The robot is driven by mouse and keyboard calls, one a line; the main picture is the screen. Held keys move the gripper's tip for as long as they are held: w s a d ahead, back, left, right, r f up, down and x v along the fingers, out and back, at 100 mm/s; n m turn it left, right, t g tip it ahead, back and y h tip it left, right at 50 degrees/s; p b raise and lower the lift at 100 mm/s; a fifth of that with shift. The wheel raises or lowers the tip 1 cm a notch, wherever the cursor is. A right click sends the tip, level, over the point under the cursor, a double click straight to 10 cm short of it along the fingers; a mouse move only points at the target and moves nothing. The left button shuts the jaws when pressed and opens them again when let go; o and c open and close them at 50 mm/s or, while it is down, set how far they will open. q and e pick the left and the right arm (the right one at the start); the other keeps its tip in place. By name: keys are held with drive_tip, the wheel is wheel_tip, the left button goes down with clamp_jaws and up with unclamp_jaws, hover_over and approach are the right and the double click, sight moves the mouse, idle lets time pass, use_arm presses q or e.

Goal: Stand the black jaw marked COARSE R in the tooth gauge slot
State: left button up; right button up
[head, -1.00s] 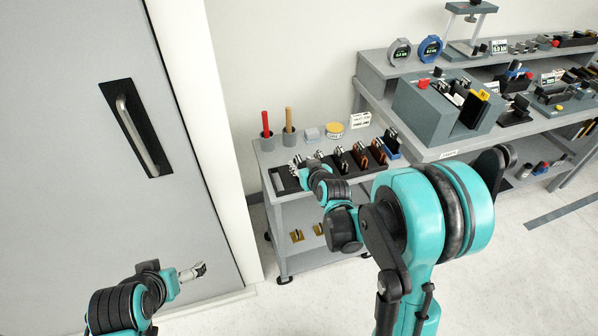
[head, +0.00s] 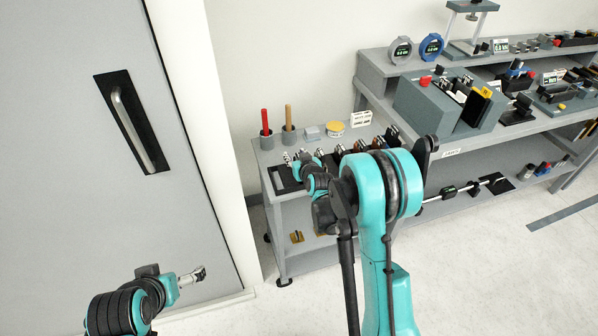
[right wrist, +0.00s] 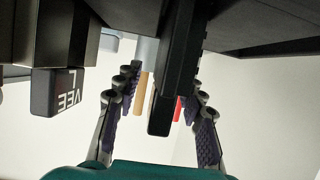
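My right gripper (head: 291,160) is over the left end of the cart top, at the row of jaws. In the right wrist view its two fingers (right wrist: 163,100) are spread apart, with a plain black block (right wrist: 172,85) between them. A gap shows between the block and the left finger; contact on the right cannot be told. No COARSE R mark is readable. Left of it, a dark jaw (right wrist: 57,92) reads VEE L. My left gripper (head: 194,276) is in front of the grey door, far from the cart; its fingers are too small to judge. I cannot pick out the tooth gauge slot.
The cart (head: 283,213) carries several jaws, a red-handled and a wooden-handled tool in cups, and a yellow round tin (head: 335,128). The bench (head: 452,148) at right holds a grey fixture (head: 425,103) and dial gauges. My right arm hides part of the cart.

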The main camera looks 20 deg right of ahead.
drive_tip(key=shift+r, duration=0.1)
clamp_jaws()
drive_tip(key=shift+r, duration=0.1)
wheel_tip(320, 180, up, 10)
drive_tip(key=p, duration=0.4)
drive_tip(key=s+a+r+n+y, duration=0.1)
drive_tip(key=s, duration=0.9)
drive_tip(key=s+a+r+n+y, duration=0.2)
drive_tip(key=s, duration=0.8)
drive_tip(key=shift+s+g+y, duration=0.2)
drive_tip(key=shift+g+y, duration=0.1)
drive_tip(key=shift+f, duration=0.1)
